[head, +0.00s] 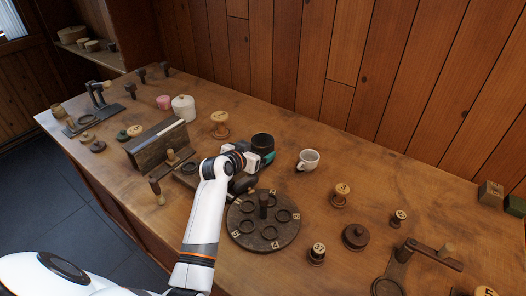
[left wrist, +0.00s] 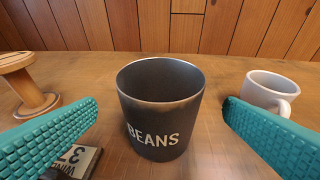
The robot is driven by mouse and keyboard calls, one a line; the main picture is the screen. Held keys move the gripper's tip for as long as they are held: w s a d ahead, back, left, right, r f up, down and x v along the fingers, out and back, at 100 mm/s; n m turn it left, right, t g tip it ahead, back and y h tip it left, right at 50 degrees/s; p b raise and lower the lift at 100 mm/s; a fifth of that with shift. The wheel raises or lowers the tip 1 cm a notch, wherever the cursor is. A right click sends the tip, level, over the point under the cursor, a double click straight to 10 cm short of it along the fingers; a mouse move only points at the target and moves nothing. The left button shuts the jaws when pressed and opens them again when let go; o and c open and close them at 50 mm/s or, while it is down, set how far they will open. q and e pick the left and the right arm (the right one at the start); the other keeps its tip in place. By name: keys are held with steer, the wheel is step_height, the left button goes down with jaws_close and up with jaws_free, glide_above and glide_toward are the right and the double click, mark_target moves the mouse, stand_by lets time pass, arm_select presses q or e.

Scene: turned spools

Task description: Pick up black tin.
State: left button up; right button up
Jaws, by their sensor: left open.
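The black tin (head: 262,142) stands upright on the wooden table, right at my left gripper (head: 255,160) in the head view. In the left wrist view the black tin (left wrist: 161,108) is open-topped and empty-looking, with "BEANS" in pale letters on its front. My left gripper (left wrist: 160,125) is open. One teal finger shows on each side of the tin, with a gap between each finger and the tin. My left wrist hides the tin's lower part in the head view. My right gripper is not in view.
A white mug (head: 307,160) stands close right of the tin. A wooden spool (head: 220,125) stands to its left. Several spools and a crank (head: 435,255) stand on the right. A wooden wall rises behind.

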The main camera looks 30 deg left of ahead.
mark_target(268, 144)
arm_select(q)
steer(key=shift+w+f, duration=0.15)
steer(key=shift+w, duration=0.5)
steer(key=x, duration=0.4)
steer(key=shift+f+p, duration=0.1)
steer(key=shift+p, duration=0.3)
steer(key=shift+s, duration=0.1)
steer(key=c, duration=1.1)
